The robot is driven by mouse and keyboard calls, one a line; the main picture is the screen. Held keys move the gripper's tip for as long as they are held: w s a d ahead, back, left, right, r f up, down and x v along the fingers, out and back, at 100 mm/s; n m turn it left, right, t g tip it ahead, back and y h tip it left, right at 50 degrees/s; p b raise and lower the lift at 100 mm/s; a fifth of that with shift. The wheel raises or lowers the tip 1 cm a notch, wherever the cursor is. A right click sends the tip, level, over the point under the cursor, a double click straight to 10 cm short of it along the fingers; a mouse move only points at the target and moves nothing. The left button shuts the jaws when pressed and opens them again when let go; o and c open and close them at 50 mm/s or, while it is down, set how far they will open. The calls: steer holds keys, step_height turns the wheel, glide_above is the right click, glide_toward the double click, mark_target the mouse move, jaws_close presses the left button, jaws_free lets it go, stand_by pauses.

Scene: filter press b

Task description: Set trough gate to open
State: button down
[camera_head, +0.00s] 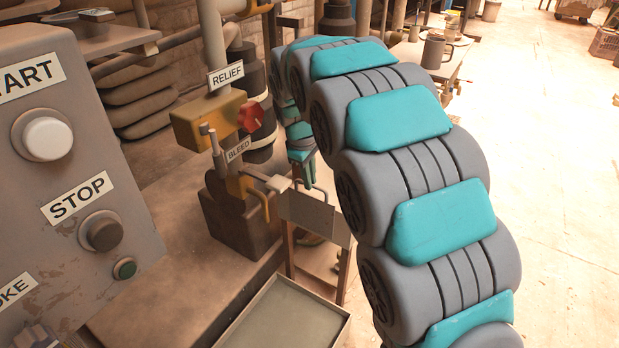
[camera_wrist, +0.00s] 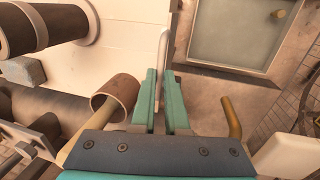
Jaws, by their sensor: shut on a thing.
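The trough gate (camera_head: 318,214) looks like a small grey upright plate in the middle of the head view, above a shallow tray. A thin handle stands along its top edge. My gripper (camera_head: 309,178), with teal fingers, reaches down to this handle from behind and above. In the wrist view my gripper (camera_wrist: 161,95) is closed on a thin pale bar, the gate handle (camera_wrist: 162,58), which runs up between the two fingers. The fingers partly hide the handle. The gate's exact position in its slot cannot be told.
The shallow tray (camera_head: 250,338) lies below the gate. A brass valve body (camera_head: 208,118) with a red knob (camera_head: 251,117), and RELIEF and BLEED labels, stands close left of my arm. A control box (camera_head: 60,190) is nearer left. Open floor (camera_head: 560,180) lies right.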

step_height(320, 180, up, 7)
steer(key=p, duration=0.2)
steer(key=shift+f, duration=0.2)
steer(key=c, duration=0.9)
jaws_free()
steer(key=shift+f, duration=0.1)
steer(key=r, duration=0.2)
steer(key=s+r, duration=0.1)
steer(key=r, duration=0.4)
steer(key=shift+s+a+r, duration=0.15)
steer(key=shift+a+r, duration=0.2)
steer(key=shift+a, duration=0.05)
steer(key=s+d+f+m+g, duration=0.1)
steer(key=s+d+f+m, duration=0.2)
steer(key=s, duration=1)
steer(key=s+d+f+m+g, duration=0.1)
steer(key=s+d+f+m, duration=0.3)
steer(key=s, duration=0.9)
steer(key=s+d+f+m+g+y, duration=0.1)
steer(key=s+d+f+m, duration=0.3)
steer(key=s, duration=1)
steer(key=shift+d+f+g, duration=0.15)
steer(key=shift+d+f, duration=0.3)
steer(key=shift+d, duration=0.35)
steer(key=shift+d+f+g, duration=0.15)
steer(key=shift+d+f, duration=0.25)
steer(key=shift+d, duration=0.35)
